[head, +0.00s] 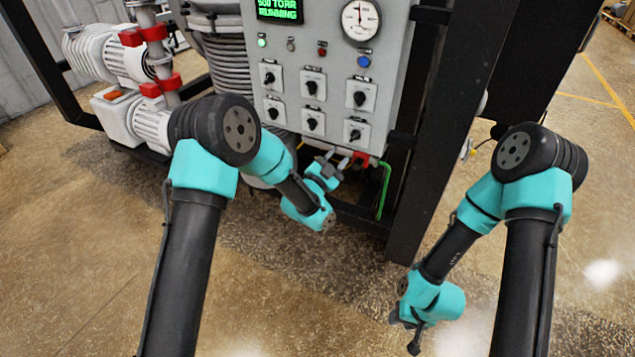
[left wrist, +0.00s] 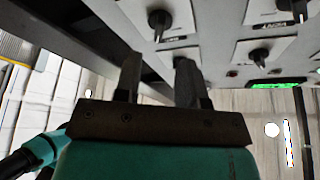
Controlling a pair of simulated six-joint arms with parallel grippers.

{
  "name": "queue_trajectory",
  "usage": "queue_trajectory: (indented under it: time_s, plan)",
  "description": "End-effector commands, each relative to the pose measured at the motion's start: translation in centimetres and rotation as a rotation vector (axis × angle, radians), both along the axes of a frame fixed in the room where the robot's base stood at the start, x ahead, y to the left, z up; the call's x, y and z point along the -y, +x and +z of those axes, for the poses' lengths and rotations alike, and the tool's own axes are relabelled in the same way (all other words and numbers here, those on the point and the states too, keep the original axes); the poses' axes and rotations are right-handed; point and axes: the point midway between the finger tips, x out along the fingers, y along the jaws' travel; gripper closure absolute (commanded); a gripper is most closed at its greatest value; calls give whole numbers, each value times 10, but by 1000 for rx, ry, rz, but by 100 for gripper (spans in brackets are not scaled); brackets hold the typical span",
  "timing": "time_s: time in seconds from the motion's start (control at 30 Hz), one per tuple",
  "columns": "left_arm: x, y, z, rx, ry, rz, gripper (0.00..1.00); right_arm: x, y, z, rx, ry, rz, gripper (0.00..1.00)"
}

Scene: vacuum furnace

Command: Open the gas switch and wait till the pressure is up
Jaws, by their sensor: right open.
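The grey control panel (head: 285,110) carries several black rotary switches in two rows, such as a lower-right one (head: 355,134). Their labels are too small to read, so I cannot tell which is the gas switch. A green display (head: 278,10) reads 500 TORR RUNNING, and a round dial gauge (head: 360,20) sits at the upper right. My left gripper (head: 343,163) is just below the panel's lower edge. In the left wrist view its fingers (left wrist: 158,75) are apart with nothing between them, below a switch knob (left wrist: 160,20). My right gripper (head: 405,335) hangs low, open, away from the panel.
A red part (head: 361,159) and a green hose (head: 383,190) are at the panel's bottom, close to my left gripper. A black frame post (head: 435,130) stands right of the panel. White pump equipment with red clamps (head: 150,33) is at the left. The floor in front is clear.

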Motion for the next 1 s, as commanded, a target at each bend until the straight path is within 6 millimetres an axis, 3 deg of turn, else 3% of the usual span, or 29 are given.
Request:
queue_trajectory:
  time_s: [0.3, 0.5, 1.0]
  plan:
    - [-36, -47, -21, -2, 1, 0, 63, 0, 0, 0, 0, 0, 0, 57]
    - [-52, -69, -30, 2, 0, 1, 63, 0, 0, 0, 0, 0, 0, 57]
    - [-57, -76, -32, 3, -1, 0, 63, 0, 0, 0, 0, 0, 0, 57]
